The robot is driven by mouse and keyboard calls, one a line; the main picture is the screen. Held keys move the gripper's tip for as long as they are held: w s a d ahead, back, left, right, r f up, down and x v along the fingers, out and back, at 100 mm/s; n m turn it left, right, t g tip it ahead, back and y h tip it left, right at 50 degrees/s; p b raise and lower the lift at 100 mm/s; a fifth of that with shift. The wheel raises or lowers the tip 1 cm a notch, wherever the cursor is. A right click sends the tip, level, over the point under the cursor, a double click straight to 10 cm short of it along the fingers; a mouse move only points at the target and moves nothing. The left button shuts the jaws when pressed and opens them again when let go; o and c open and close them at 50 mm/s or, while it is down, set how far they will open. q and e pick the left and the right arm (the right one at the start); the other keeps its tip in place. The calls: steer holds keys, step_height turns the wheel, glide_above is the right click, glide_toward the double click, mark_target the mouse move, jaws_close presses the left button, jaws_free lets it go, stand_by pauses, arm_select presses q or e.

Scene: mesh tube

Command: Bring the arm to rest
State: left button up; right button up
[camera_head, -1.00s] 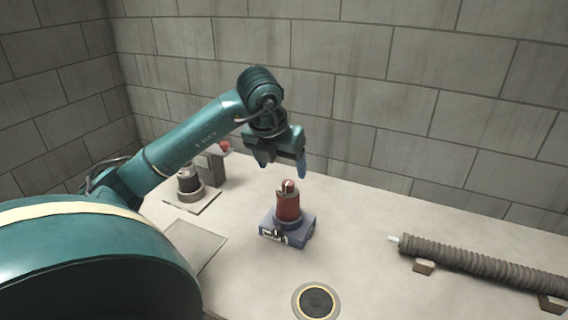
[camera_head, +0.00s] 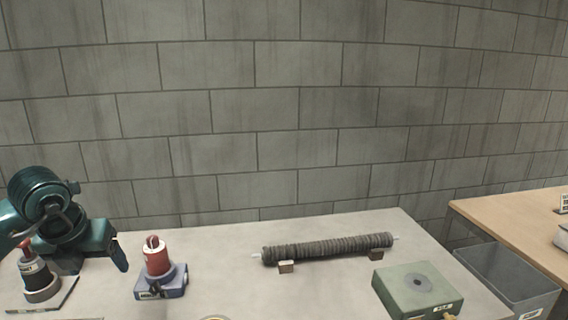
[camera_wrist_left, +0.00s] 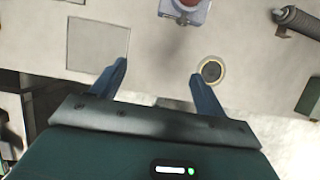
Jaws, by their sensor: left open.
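My left gripper (camera_head: 93,268) is at the left edge of the head view, over the left part of the table (camera_head: 245,278). In the left wrist view its two fingers (camera_wrist_left: 157,82) are spread apart with nothing between them. The fingers are above the table, between a flat grey square plate (camera_wrist_left: 98,49) and a dark round disc with a pale ring (camera_wrist_left: 211,70). A red cylinder on a blue-grey block (camera_head: 158,262) stands just right of the gripper in the head view. My right gripper is in neither view.
A ribbed grey mesh tube (camera_head: 325,248) lies on small wooden blocks at the table's back. A green box with a round hole (camera_head: 418,292) is at the right. A black device with a red top (camera_head: 40,280) stands by my left gripper. A grey bin (camera_head: 505,278) sits beside a wooden table (camera_head: 520,232).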

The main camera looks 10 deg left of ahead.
arm_select(q)
steer(key=s+d+f+m+g+h+p, duration=0.1)
steer(key=d+f+m+h, duration=0.3)
steer(key=d, duration=0.6)
steer(key=s+d+f+n+g+h+p, duration=0.1)
steer(key=d+f+h, duration=0.2)
steer(key=d+h, duration=0.55)
steer(key=s+d+r+n+t+h+p, duration=0.1)
steer(key=d+r+n+t+h, duration=0.15)
steer(key=d+n, duration=0.2)
steer(key=s+d+r+n+t+h, duration=0.2)
steer(key=d+n+t+h, duration=0.15)
steer(key=d, duration=0.25)
steer(key=a+f+n+t+y+p, duration=0.15)
steer(key=f+n+t+y, duration=0.3)
steer(key=n, duration=0.45)
steer(key=a+f+n+t+y, duration=0.35)
steer(key=f+n+y, duration=0.2)
steer(key=n, duration=0.35)
steer(key=s+d+f+n+g+y+p, duration=0.1)
steer(key=s+f+n+g+y, duration=0.2)
steer(key=s+f+n+g, duration=0.3)
steer(key=s+f, duration=0.4)
steer(key=f, duration=0.2)
steer(key=shift+d+y, duration=0.35)
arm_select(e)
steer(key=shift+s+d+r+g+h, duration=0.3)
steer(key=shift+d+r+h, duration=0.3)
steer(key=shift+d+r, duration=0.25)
